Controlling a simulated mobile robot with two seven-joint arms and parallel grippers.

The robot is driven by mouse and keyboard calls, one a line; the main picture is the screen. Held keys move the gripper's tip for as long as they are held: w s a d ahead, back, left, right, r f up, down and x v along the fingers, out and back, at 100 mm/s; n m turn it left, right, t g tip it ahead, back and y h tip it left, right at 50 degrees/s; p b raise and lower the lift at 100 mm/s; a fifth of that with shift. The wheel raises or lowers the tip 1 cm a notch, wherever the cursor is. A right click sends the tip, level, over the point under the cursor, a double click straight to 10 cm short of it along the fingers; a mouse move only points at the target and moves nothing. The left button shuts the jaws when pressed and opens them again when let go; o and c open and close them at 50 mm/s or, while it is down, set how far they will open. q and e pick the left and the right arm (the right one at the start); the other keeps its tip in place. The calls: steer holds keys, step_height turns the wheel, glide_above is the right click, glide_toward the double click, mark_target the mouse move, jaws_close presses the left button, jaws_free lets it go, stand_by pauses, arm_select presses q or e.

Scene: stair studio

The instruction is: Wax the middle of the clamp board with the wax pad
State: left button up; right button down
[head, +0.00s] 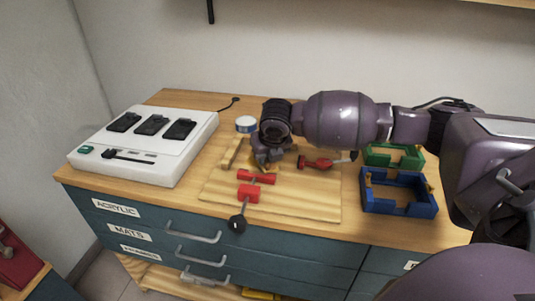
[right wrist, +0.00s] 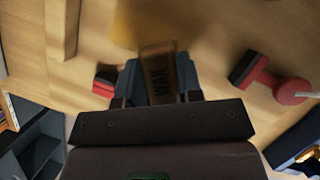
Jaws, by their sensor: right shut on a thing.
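The clamp board (head: 300,200), a pale wooden board, lies on the wooden worktop. A red clamp (head: 248,193) with a dark round knob is at its front edge, and another red clamp (head: 315,162) is at its back. My right gripper (head: 262,158) points down over the back left part of the board. It is shut on the wax pad, whose brown grip marked WAX (right wrist: 160,72) shows between the fingers in the right wrist view. A blurred yellow patch lies just beyond the grip. Contact between pad and board cannot be told. My left gripper is out of view.
A white charging station (head: 145,150) with dark devices stands at left. A blue open tray (head: 398,208) and a green one (head: 380,156) stand at right. A wooden bar (head: 232,152) and a round white-and-blue tin (head: 245,124) are near the gripper. The board's front right is clear.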

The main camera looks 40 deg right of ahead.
steer(key=shift+f, duration=0.45)
